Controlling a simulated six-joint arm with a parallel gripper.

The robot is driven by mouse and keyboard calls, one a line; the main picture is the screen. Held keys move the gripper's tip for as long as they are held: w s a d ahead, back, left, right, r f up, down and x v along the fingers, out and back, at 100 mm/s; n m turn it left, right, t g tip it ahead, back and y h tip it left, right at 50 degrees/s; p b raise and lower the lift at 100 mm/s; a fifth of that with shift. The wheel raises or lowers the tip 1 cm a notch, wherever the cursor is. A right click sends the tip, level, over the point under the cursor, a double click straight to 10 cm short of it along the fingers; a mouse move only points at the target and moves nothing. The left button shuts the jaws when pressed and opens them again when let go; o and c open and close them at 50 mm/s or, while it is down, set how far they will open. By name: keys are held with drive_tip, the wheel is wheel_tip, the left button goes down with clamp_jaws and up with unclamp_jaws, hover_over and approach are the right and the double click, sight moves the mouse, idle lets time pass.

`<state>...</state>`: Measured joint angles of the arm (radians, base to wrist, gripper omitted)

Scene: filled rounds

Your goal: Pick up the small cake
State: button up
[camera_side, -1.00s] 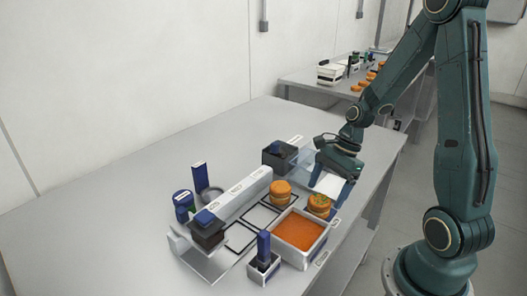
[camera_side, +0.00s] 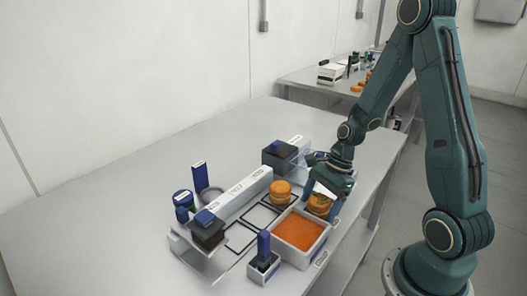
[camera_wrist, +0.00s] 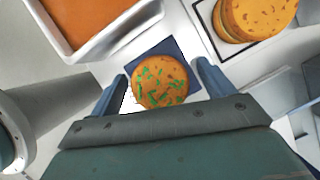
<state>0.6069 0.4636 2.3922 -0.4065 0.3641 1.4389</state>
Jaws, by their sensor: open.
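The small cake (camera_wrist: 160,82) is a round orange-brown cake with green bits on top. In the wrist view it lies on a dark blue square (camera_wrist: 190,62), between the tips of my gripper (camera_wrist: 162,85). The fingers are open, one on each side, with a gap to the cake on both sides. In the side view the cake (camera_side: 319,204) stands right of the orange-filled tray, and my gripper (camera_side: 322,198) is over and around it, hiding part of it. Contact cannot be told.
A white tray with orange filling (camera_side: 325,240) stands close beside the cake. Another orange-brown round stack (camera_side: 281,191) stands to the left on a framed square. A blue-handled tool in a holder (camera_side: 263,262) and a long white rail (camera_side: 245,190) are nearby. The table's left part is clear.

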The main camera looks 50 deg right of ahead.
sight(320, 200)
drive_tip(key=c, duration=0.8)
drive_tip(key=shift+o, duration=0.2)
drive_tip(key=shift+r, duration=0.2)
wheel_tip(320, 200, up, 20)
drive_tip(key=shift+f, duration=0.2)
idle(0.6)
